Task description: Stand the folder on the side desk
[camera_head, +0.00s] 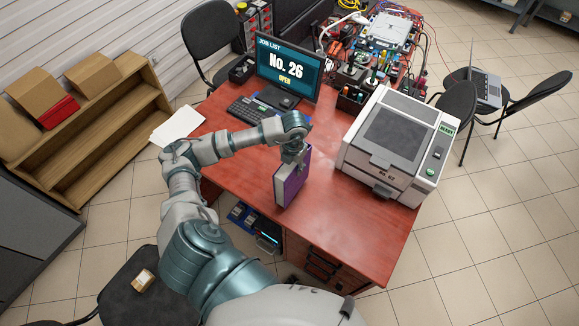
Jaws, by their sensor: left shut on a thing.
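A purple folder (290,184) with a pale edge is upright, slightly tilted, at the middle of the red-brown desk (340,222). My left gripper (294,158) is shut on the folder's top edge from above. The folder's lower end is near the desk's front edge; I cannot tell whether it touches the top. My left arm comes up from the bottom and hides part of the desk's left side. My right gripper is not in view.
A monitor (287,70) and keyboard (251,110) stand behind the folder. A large printer (397,143) stands to the right. White papers (178,125) lie at the left corner. A wooden shelf (108,130) is at left. The desk's front right is clear.

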